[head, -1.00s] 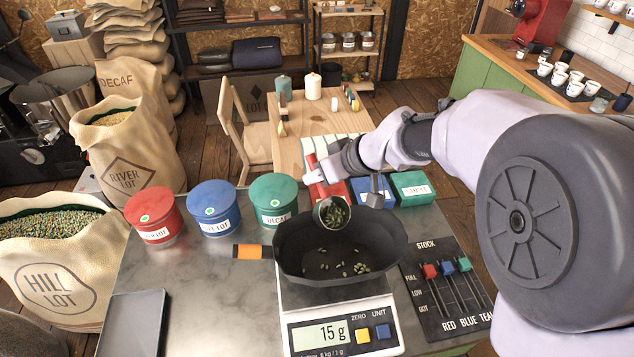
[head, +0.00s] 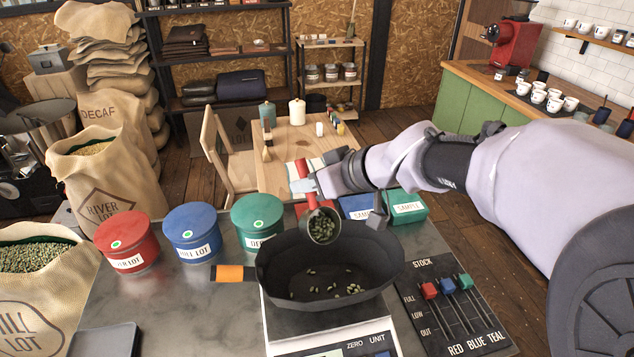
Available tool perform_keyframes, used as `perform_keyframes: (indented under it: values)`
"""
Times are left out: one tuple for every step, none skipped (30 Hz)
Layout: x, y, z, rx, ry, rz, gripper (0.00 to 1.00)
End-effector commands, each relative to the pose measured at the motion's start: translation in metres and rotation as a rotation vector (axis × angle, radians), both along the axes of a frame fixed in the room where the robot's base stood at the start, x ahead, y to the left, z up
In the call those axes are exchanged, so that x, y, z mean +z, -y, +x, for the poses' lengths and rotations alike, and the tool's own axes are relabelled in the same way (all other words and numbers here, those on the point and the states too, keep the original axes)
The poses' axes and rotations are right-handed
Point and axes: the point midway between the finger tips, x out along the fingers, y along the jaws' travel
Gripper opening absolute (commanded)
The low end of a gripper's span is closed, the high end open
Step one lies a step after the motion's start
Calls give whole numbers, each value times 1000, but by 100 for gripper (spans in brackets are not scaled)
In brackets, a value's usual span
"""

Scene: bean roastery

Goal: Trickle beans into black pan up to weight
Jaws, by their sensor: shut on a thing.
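My gripper (head: 312,183) is shut on the red handle of a scoop (head: 322,226). The scoop's round cup hangs tilted over the back rim of the black pan (head: 385,277), its mouth facing my camera, with green beans inside. Several loose green beans (head: 353,288) lie on the pan's floor. The pan sits on a white scale (head: 277,322). The scale's display (head: 325,353) is mostly cut off by the bottom edge, so its reading is hidden.
Red (head: 127,245), blue (head: 193,234) and teal (head: 258,222) tins stand left of the pan. An orange-banded black object (head: 232,273) lies between them and the pan. The stock slider board (head: 452,305) is at right. Sample boxes (head: 407,207) stand behind.

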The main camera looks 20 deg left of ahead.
Motion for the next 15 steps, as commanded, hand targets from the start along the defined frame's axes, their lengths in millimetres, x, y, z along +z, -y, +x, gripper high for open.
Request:
perform_keyframes:
  values:
    - [-3,1,0,-1,6,6,0]
    - [-3,1,0,0,8,9,0]
    - [-2,1,-1,0,11,14,0]
    - [-1,1,-1,0,12,17,0]
    - [1,1,-1,0,11,16,0]
    - [2,1,-1,0,11,16,0]
    - [2,1,-1,0,11,16,0]
    - [2,1,-1,0,11,16,0]
    - [2,1,-1,0,12,17,0]
    - [1,1,-1,0,12,17,0]
    - [1,2,-1,0,14,19,0]
    - [1,2,-1,0,15,21,0]
    - [1,2,-1,0,15,22,0]
    - [1,2,-1,0,16,23,0]
    - [1,2,-1,0,17,24,0]
